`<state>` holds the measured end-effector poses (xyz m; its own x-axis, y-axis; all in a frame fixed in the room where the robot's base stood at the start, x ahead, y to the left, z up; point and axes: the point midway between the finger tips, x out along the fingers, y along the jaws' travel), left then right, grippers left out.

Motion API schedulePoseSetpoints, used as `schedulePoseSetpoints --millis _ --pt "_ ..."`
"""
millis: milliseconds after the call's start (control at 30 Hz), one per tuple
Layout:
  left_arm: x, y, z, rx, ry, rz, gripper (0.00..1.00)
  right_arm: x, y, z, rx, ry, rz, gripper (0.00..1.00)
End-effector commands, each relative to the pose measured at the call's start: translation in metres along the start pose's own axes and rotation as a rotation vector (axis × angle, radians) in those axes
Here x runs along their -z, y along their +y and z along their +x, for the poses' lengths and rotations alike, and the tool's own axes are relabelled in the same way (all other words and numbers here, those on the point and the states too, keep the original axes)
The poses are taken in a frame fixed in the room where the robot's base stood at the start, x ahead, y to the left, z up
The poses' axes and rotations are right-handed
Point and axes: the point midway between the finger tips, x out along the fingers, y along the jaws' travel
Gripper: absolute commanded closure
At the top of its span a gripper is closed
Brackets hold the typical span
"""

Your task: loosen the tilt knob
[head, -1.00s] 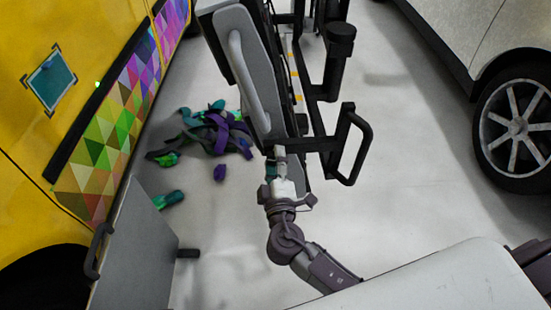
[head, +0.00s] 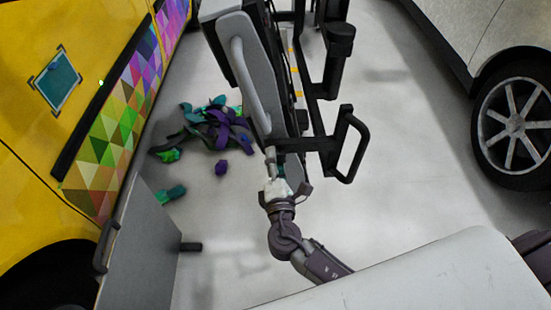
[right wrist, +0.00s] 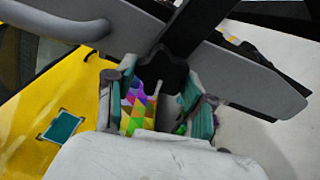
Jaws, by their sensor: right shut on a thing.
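The tilt knob is a black lobed knob (right wrist: 165,72) under a dark bar in the right wrist view. My right gripper (right wrist: 160,90) has one teal-padded finger on each side of it and is shut on it. The exact contact at the pads is partly shadowed. In the head view my right gripper (head: 279,180) is at the lower end of a tall grey panel (head: 250,75) on a black frame, and the knob is hidden there. My left gripper is not in view.
A black loop handle (head: 352,145) sticks out right of the panel. A yellow van (head: 25,120) with a coloured triangle pattern is at left, a grey board (head: 140,250) beside it. Vinyl scraps (head: 220,130) lie on the floor. A pale car (head: 480,40) is at right; floor between is clear.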

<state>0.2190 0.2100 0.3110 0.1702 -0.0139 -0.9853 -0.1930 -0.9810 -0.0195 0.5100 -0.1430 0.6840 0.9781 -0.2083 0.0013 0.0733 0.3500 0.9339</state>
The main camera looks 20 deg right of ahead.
Motion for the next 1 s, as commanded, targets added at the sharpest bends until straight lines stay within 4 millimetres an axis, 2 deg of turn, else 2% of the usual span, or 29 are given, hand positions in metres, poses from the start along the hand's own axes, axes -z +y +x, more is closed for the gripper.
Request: schedulePoseSetpoints --millis 600,633,733,767,1000 --pt "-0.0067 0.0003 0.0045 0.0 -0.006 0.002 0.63 0.0016 -0.0029 -0.0013 0.005 0.004 -0.042 0.81" --pt "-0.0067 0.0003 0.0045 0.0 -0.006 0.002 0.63 0.0016 -0.003 -0.0013 0.005 0.004 -0.042 0.43" --pt "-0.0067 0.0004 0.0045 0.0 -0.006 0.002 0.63 0.0014 -0.0027 -0.0012 0.005 0.003 -0.042 0.27" --pt "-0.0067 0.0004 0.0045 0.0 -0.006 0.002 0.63 0.0013 -0.0025 -0.0011 0.004 0.003 -0.042 0.22" --pt "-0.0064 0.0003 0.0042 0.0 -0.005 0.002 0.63 0.0006 -0.0014 -0.0005 0.002 0.001 -0.041 0.22"
